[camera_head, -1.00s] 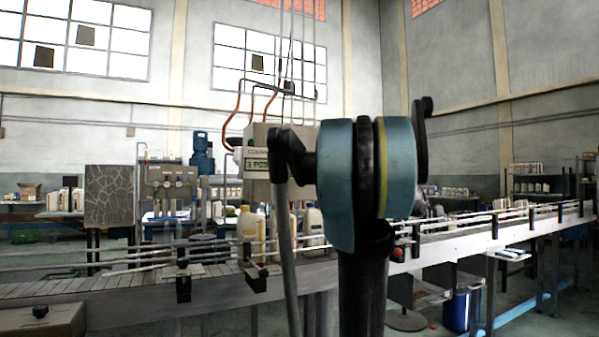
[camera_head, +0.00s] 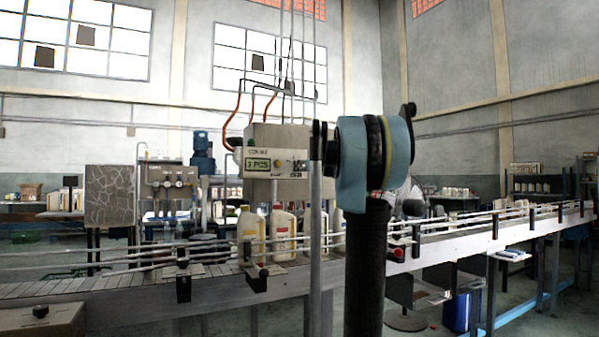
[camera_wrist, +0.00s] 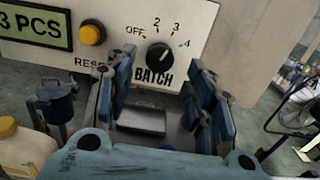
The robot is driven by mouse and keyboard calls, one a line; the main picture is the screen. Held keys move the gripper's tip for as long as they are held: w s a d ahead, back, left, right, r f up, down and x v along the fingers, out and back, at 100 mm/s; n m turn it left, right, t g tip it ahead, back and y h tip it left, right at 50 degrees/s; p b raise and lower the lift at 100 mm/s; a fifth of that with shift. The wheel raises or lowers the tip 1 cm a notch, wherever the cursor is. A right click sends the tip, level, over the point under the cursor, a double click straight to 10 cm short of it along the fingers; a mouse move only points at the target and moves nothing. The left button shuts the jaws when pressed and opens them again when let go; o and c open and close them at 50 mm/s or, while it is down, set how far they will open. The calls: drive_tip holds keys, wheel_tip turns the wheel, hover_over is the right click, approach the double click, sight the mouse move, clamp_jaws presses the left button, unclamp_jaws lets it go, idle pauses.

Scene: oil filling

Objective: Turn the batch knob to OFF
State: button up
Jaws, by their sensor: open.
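The batch knob (camera_wrist: 158,57) is a round black knob with a light pointer mark, on the cream front of the counter box (camera_wrist: 110,20). Labels OFF, 2, 3 and 4 arc above it, with BATCH below. Its mark appears to point up and right, toward 3. The box also shows in the head view (camera_head: 262,138), its display reading 3 PCS. In the wrist view, my gripper (camera_wrist: 160,74) is open and empty, its blue fingers on either side below the knob, apart from it. In the head view my arm hides the gripper.
A yellow reset button (camera_wrist: 92,34) and green display (camera_wrist: 36,24) are left of the knob. Bottles (camera_head: 283,232) stand on the conveyor (camera_head: 100,285) below the box. A blue motor or pump (camera_wrist: 55,100) is lower left in the wrist view.

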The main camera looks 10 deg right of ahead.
drive_tip(key=shift+x, duration=2.15)
drive_tip(key=shift+c, duration=0.3)
drive_tip(key=c, duration=1)
